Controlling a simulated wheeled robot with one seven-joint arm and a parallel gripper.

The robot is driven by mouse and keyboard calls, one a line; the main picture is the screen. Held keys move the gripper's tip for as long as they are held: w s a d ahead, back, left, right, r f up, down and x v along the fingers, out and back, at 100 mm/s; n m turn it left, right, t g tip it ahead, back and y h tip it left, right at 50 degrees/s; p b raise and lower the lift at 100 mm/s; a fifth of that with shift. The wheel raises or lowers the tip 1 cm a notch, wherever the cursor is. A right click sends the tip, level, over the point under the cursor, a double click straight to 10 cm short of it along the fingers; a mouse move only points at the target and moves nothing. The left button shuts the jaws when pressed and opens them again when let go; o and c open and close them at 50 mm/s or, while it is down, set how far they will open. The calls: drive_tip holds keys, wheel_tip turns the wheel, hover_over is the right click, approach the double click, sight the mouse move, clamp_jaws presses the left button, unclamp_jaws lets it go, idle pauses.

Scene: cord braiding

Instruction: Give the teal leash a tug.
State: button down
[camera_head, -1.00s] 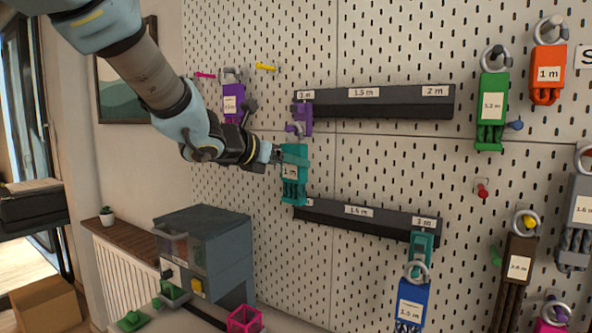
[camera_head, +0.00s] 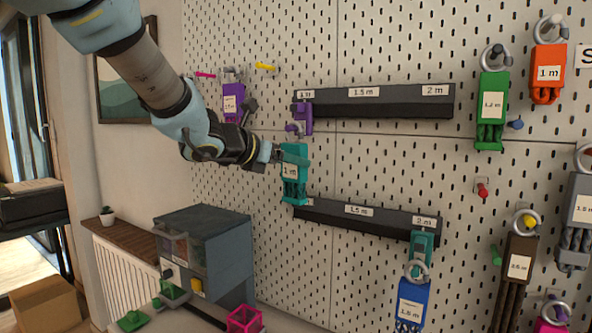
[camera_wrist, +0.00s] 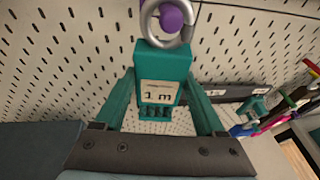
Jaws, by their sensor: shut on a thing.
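The teal leash (camera_head: 292,190) is a bundled cord with a block-shaped teal head and a white "1 m" label. It hangs against the pegboard, below the purple hook (camera_head: 303,118) at the left end of the upper rail. In the wrist view the teal leash (camera_wrist: 160,70) has a grey ring (camera_wrist: 150,28) around the purple peg end (camera_wrist: 171,18). My gripper (camera_head: 294,158) is shut on the leash head, with one teal finger on each side of it. In the wrist view my gripper (camera_wrist: 160,84) flanks the label. The lower strands are mostly hidden there.
The upper dark rail (camera_head: 390,104) and lower dark rail (camera_head: 340,221) stick out from the pegboard. A teal hook (camera_head: 422,248) on the lower rail holds a blue leash (camera_head: 411,302). Green (camera_head: 491,110) and orange (camera_head: 547,75) leashes hang to the right. A grey-blue cabinet (camera_head: 225,255) stands below left.

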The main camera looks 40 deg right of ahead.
drive_tip(key=shift+f, duration=0.1)
unclamp_jaws()
drive_tip(key=shift+a, duration=0.15)
drive_tip(key=shift+b+v, duration=0.3)
drive_tip(key=shift+v, duration=2.6)
drive_tip(key=shift+w, duration=0.1)
